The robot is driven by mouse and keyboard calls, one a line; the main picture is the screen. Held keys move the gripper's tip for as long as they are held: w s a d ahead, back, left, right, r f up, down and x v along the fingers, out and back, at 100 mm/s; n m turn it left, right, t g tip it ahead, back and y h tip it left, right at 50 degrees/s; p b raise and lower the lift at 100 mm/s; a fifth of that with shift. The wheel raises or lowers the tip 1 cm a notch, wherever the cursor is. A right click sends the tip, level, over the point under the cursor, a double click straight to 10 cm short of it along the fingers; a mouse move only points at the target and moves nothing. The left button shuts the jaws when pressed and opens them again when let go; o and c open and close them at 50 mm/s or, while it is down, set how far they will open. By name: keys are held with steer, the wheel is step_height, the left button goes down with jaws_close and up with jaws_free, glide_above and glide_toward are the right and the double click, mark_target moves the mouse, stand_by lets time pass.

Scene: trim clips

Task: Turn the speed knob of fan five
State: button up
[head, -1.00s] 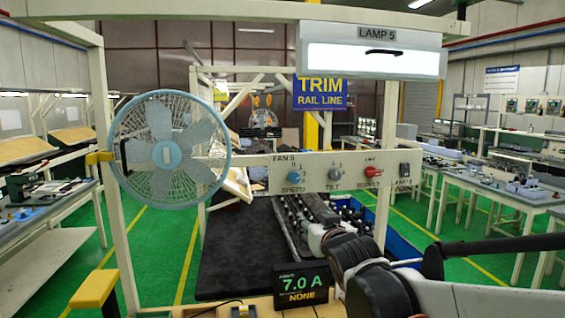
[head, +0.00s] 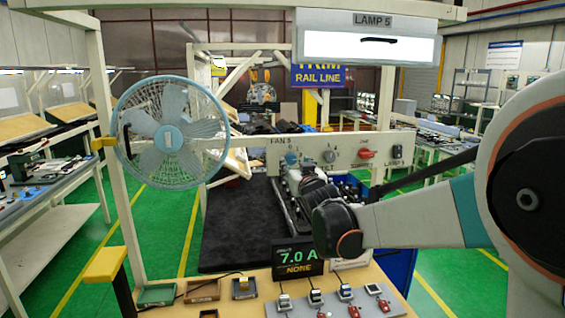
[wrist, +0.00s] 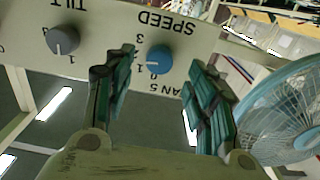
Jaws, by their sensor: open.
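The blue speed knob (head: 291,158) sits on the white FAN 5 panel (head: 350,146), left of the grey tilt knob (head: 329,156). In the upside-down wrist view, the speed knob (wrist: 158,60) shows between the fingers of my gripper (wrist: 163,72). The fingers are apart, one at each side of the knob, and no contact shows. The knob's pointer is near the low numbers; its exact setting is hard to read. In the head view my wrist hides much of the gripper, just below the panel. Fan five (head: 170,132) stands left of the panel.
A red switch (head: 367,154) and a lamp switch (head: 397,152) sit further right on the panel. Below is a bench (head: 235,307) with small trays, several small parts and a display (head: 297,258) reading 7.0 A, NONE. LAMP 5 (head: 368,38) hangs above.

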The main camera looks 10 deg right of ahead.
mark_target(292, 161)
steer(key=shift+w, duration=2.4)
steer(key=c, duration=1.1)
